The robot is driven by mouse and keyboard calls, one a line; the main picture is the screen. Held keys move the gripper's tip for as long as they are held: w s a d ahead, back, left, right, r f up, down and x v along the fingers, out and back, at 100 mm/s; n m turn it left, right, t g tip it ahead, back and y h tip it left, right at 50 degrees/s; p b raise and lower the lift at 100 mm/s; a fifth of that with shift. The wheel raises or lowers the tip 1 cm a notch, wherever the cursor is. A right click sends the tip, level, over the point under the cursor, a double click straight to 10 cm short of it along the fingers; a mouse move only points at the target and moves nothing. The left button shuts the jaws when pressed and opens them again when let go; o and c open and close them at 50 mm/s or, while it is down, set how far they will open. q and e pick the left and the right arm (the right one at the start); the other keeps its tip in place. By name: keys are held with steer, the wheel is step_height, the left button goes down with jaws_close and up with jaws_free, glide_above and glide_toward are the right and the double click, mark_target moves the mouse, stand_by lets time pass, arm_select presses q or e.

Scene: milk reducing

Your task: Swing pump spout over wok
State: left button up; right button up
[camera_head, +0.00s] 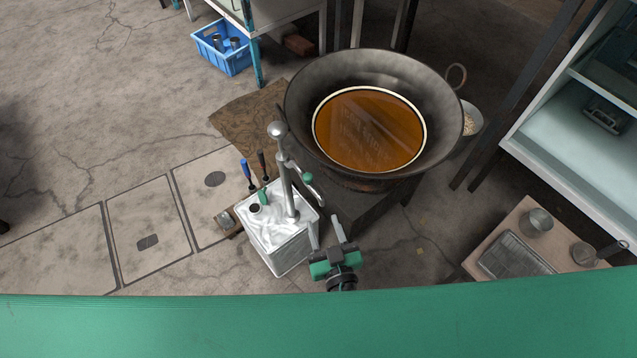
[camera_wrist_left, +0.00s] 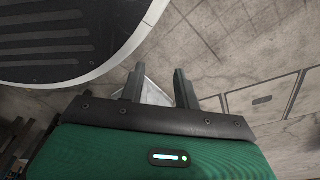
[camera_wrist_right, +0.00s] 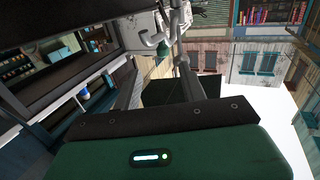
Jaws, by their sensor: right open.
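The pump (camera_head: 284,165) stands upright on a pale metal tin (camera_head: 280,250), with a round knob on top. Its spout (camera_head: 311,188) is a curved grey tube with green on it, reaching right toward the wok's near side and ending short of the oil. The wok (camera_head: 308,88) is large, dark and round, with amber oil (camera_head: 370,128) inside. My right gripper (camera_head: 326,225) is open and empty, just right of the tin and below the spout. In the right wrist view the pump (camera_wrist_right: 178,18) shows beyond the fingers. My left gripper (camera_wrist_left: 160,88) is open, outside the head view.
The wok rests on a dark stand (camera_head: 375,205). Tools with blue and black handles stand behind the tin. A low table (camera_head: 470,262) with a tray and metal cups is at the right. A blue crate (camera_head: 225,62) sits at the back left. The left floor is clear.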

steer(key=r, duration=0.1)
steer(key=p, duration=0.3)
glide_toward(309, 182)
steer(key=d+x, duration=0.1)
steer(key=x, duration=0.5)
steer(key=p+x, duration=0.1)
steer(key=x, duration=0.1)
steer(key=a+x, duration=0.1)
steer(key=x, duration=0.2)
steer(key=shift+w+f, duration=0.1)
steer(key=shift+w, duration=0.05)
arm_select(q)
steer(key=s+a+f, duration=0.1)
steer(key=s+f, duration=0.1)
steer(key=s, duration=0.5)
steer(key=shift+s+a+f, duration=0.2)
steer(key=shift+a, duration=0.15)
